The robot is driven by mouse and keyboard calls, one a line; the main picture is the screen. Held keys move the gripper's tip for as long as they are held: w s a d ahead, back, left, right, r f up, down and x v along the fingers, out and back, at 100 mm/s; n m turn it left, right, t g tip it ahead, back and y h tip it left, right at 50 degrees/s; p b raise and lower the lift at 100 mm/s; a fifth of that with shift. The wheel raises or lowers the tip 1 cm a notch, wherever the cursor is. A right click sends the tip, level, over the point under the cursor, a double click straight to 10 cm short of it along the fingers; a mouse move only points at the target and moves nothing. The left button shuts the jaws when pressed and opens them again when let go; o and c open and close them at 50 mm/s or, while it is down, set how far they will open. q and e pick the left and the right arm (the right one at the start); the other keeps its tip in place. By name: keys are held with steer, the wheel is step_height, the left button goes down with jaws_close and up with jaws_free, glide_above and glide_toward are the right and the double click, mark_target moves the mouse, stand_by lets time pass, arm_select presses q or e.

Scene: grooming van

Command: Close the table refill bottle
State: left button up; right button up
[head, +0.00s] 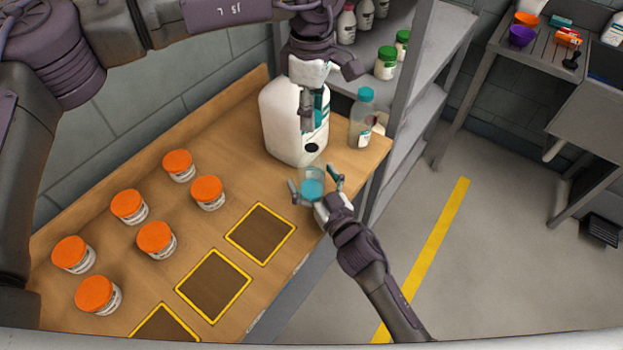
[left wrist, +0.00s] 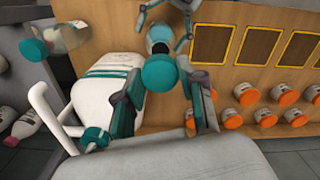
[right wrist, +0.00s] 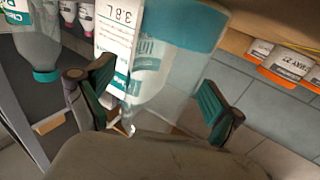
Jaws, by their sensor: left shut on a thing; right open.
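The open refill bottle (head: 312,187), clear with teal liquid at its base, stands on the wooden table near its front edge. In the right wrist view the bottle (right wrist: 160,85) appears upside down, its neck bare. My right gripper (head: 316,183) is open, with a finger on each side of the bottle. My left gripper (head: 308,122) is higher, in front of the white jug. In the left wrist view it is shut on a round teal cap (left wrist: 159,73), with the bottle (left wrist: 160,40) beyond the cap. The cap is hard to make out in the head view.
The white jug (head: 282,115) stands just behind the bottle. A second clear bottle with a teal cap (head: 366,94) stands to its right. Several orange-lidded jars (head: 156,240) and yellow-edged dark squares (head: 260,234) are on the left of the table. Grey shelving (head: 425,70) stands behind.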

mark_target(312, 148)
steer(key=shift+w+a, duration=0.15)
steer(key=shift+w, duration=0.05)
steer(key=c, duration=1.8)
arm_select(q)
steer(key=shift+f, duration=2.5)
arm_select(e)
jaws_close()
